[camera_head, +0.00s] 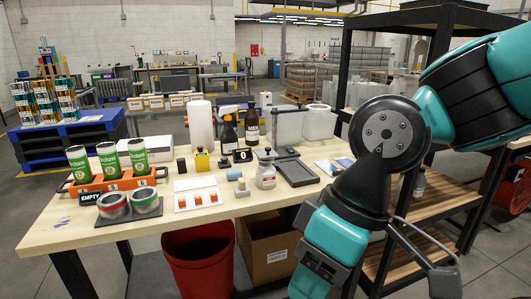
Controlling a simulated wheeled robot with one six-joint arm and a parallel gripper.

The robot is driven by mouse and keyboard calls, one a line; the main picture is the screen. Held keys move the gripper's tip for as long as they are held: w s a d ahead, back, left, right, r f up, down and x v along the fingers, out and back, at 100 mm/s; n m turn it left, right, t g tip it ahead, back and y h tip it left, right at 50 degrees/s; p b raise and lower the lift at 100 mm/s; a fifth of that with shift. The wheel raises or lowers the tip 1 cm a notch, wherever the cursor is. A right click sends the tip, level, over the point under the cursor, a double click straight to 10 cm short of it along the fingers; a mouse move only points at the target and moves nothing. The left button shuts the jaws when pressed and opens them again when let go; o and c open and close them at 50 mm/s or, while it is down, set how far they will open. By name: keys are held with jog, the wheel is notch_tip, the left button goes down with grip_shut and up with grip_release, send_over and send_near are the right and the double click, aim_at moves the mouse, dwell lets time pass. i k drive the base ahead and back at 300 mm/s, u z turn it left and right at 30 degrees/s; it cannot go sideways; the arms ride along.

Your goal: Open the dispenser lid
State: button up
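A small whitish bottle with a grey top and a red-marked label (266,176) stands near the front middle of the table; it looks like the dispenser. Its grey top (265,154) sits on the bottle, but it is too small to tell whether a lid there is open or shut. My arm comes in from the upper right and bends down in front of the table's right end, to the right of the bottle. My wrist parts run to the bottom edge, and no gripper fingertips show.
Green cans (108,160) stand in an orange holder at left.

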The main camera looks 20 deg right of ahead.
aim_at(266, 153)
jog(key=k, duration=0.6)
jog(key=u, duration=0.65)
jog(key=i, duration=1.2)
jog(key=z, duration=0.75)
jog(key=i, duration=0.5)
jog(key=z, duration=0.5)
